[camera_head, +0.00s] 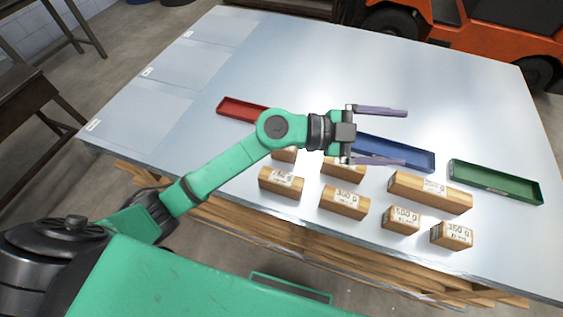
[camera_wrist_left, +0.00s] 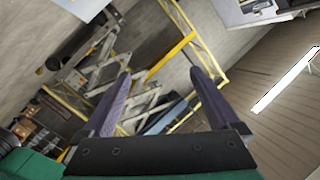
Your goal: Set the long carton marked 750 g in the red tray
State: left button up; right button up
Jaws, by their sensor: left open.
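The red tray (camera_head: 240,110) lies on the table left of centre, partly hidden by my left arm; its visible part looks empty. The longest wooden carton (camera_head: 430,194) lies at the right of the carton group; its label is too small to read surely. Shorter cartons (camera_head: 281,184) and (camera_head: 344,203) lie left of it, the first with a label that may read 750 g. My left gripper (camera_head: 404,138) is open and empty above the blue tray, behind the cartons. Its fingers also show in the left wrist view (camera_wrist_left: 161,73), with nothing between them. My right gripper is not in view.
A blue tray (camera_head: 410,155) is partly behind my left gripper, and a green tray (camera_head: 495,184) lies at the right. Small cartons (camera_head: 401,220) and (camera_head: 452,236) stand near the front edge. The table's far middle is clear. An orange forklift (camera_head: 450,22) stands beyond.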

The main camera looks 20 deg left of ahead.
pick_arm(q)
notch_tip(320, 180, down, 9)
jog(key=s+a+m+g+y, duration=0.1)
jog(key=a+g+y, duration=0.15)
jog(key=y, duration=0.25)
jog(key=n+g+y, duration=0.2)
jog(key=n+y, duration=0.2)
jog(key=y, duration=0.8)
send_over(281, 178)
notch_tip(281, 178, down, 12)
jog(key=shift+w+a+r, duration=0.1)
jog(key=shift+r, duration=0.05)
notch_tip(281, 178, down, 8)
jog(key=b, duration=0.7)
jog(key=shift+f, duration=0.25)
jog(key=shift+r, duration=0.1)
grip_shut()
